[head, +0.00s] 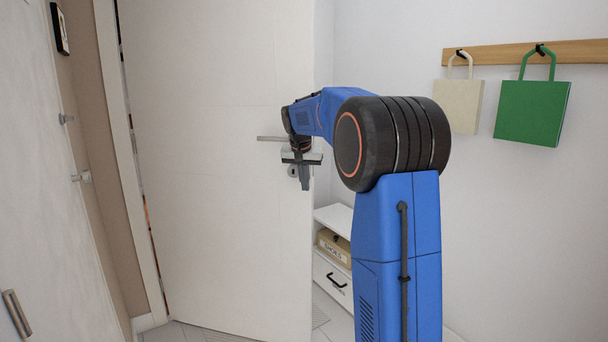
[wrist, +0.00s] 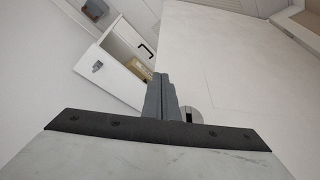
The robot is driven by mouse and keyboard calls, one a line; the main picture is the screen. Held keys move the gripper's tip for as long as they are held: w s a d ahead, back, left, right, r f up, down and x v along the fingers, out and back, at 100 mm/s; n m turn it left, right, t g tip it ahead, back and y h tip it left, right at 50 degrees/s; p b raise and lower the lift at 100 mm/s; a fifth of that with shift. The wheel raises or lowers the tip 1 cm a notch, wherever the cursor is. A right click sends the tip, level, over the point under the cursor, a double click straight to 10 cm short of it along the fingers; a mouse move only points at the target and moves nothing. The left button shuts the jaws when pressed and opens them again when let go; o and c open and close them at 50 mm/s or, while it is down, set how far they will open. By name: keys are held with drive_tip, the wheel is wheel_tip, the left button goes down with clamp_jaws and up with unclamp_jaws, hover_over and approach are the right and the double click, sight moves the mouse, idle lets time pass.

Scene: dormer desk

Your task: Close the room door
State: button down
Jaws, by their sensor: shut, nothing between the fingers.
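The white room door (head: 215,180) stands open in the head view, with a narrow gap along its left edge at the frame. Its lever handle (head: 270,138) is near the right, free edge. A round lock plate (head: 292,171) sits below the handle, partly hidden by my gripper. My gripper (head: 305,187) points down by the free edge, shut and empty. In the wrist view the shut fingers (wrist: 160,78) are in front of the door face (wrist: 235,65), beside the lock plate (wrist: 191,114). I cannot tell whether they touch the door.
A low white cabinet (head: 335,283) with a drawer and a labelled box (head: 334,248) stands just right of the door edge. A cream bag (head: 458,105) and a green bag (head: 532,112) hang from a wooden rail (head: 500,55). A white cupboard front (head: 45,200) is at left.

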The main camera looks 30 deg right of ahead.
drive_tip(key=shift+w+d+f, duration=0.3)
drive_tip(key=shift+w+d, duration=0.5)
drive_tip(key=shift+d, duration=0.05)
drive_tip(key=shift+w+d+f, duration=0.25)
drive_tip(key=shift+w+d, duration=0.5)
drive_tip(key=shift+d, duration=0.05)
